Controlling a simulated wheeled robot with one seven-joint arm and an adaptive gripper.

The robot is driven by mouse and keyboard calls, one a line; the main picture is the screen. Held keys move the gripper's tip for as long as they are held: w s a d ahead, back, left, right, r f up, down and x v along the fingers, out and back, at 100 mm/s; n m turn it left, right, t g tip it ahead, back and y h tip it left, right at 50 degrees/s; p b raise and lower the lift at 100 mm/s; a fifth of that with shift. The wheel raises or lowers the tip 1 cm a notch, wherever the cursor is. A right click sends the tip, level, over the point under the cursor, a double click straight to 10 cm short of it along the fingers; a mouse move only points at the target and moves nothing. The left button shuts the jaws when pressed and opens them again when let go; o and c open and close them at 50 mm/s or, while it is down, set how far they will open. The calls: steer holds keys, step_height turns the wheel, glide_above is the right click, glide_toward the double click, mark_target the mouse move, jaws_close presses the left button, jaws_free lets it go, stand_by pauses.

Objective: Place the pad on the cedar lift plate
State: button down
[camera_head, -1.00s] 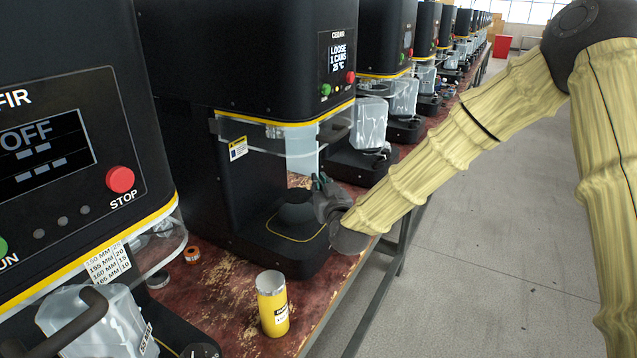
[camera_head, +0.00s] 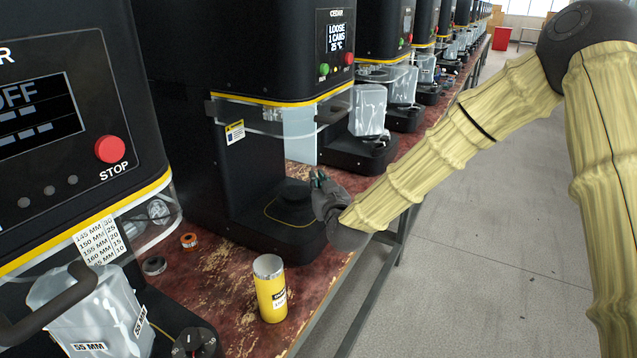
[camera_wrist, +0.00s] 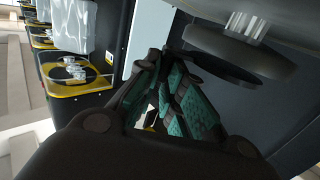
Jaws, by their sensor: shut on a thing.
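My gripper (camera_head: 318,180) is at the right side of the open work space of the CEDAR machine (camera_head: 255,65), low over its base. Its teal-padded fingers (camera_wrist: 172,60) show in the wrist view, closed at the tips on the edge of a dark round disc, which I take as the pad (camera_wrist: 235,55). In the head view the dark pad (camera_head: 293,189) is just left of the fingers, over the black cedar lift plate (camera_head: 288,209). Black on black, I cannot tell whether the pad touches the plate.
A yellow can (camera_head: 270,290) stands upright on the worn red bench (camera_head: 235,275) in front. Two small rings (camera_head: 189,240) lie left of it. A clear guard (camera_head: 270,122) hangs under the machine head. The nearer machine (camera_head: 75,110) reads OFF.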

steer(key=shift+f, duration=0.55)
steer(key=c, duration=1.5)
jaws_free()
steer(key=shift+o, duration=0.2)
steer(key=v, duration=1.2)
